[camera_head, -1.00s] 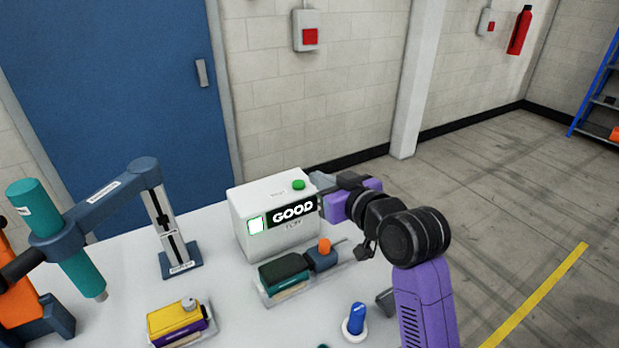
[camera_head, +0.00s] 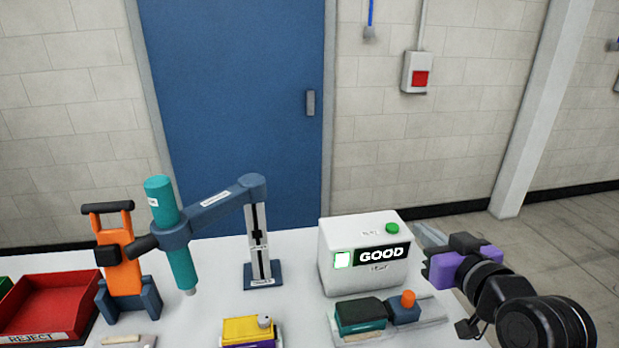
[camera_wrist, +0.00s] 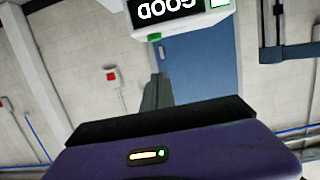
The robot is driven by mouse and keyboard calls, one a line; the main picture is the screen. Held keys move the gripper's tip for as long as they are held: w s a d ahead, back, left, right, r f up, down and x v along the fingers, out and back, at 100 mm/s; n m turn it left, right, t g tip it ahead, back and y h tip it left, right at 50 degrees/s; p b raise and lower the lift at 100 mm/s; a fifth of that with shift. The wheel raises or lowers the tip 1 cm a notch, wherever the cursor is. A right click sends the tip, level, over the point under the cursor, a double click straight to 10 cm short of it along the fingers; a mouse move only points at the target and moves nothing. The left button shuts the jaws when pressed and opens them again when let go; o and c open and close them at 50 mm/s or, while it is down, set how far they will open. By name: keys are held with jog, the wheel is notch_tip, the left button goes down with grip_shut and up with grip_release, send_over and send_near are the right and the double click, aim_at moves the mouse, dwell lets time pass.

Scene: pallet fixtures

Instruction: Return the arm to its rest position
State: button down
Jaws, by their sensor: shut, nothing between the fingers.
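My gripper (camera_head: 428,236) is at the right of the table in the head view, beside the right side of the white tester box. Its grey fingers are together with nothing between them. In the wrist view the fingers (camera_wrist: 156,92) show as one narrow grey shape in front of the blue door. My purple and black arm reaches in from the lower right. The white tester box (camera_head: 330,262) has a green button on top and a lit screen reading GOOD.
A fixture with a dark green block (camera_head: 361,314) and an orange knob stands before the tester. A yellow-topped part (camera_head: 240,329), a teal tool on a jointed stand (camera_head: 258,240), an orange fixture (camera_head: 120,262) and a red REJECT tray (camera_head: 55,300) are further left.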

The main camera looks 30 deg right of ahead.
notch_tip(320, 180, up, 4)
jog(key=d+r+t+h, duration=0.1)
jog(key=t+h, duration=0.1)
jog(key=s+a+f+n+y, duration=0.1)
jog(key=s+a+f+y, duration=0.1)
jog(key=s+a+f, duration=0.4)
jog(key=s+a+f+n+g+y, duration=0.1)
jog(key=s+a+f, duration=0.6)
jog(key=s, duration=0.7)
jog(key=s+a+f+n+g+y, duration=0.1)
jog(key=s+a+f+y, duration=0.2)
jog(key=s+a+f, duration=0.4)
jog(key=s+a, duration=0.2)
jog(key=s, duration=0.1)
jog(key=shift+s, duration=0.2)
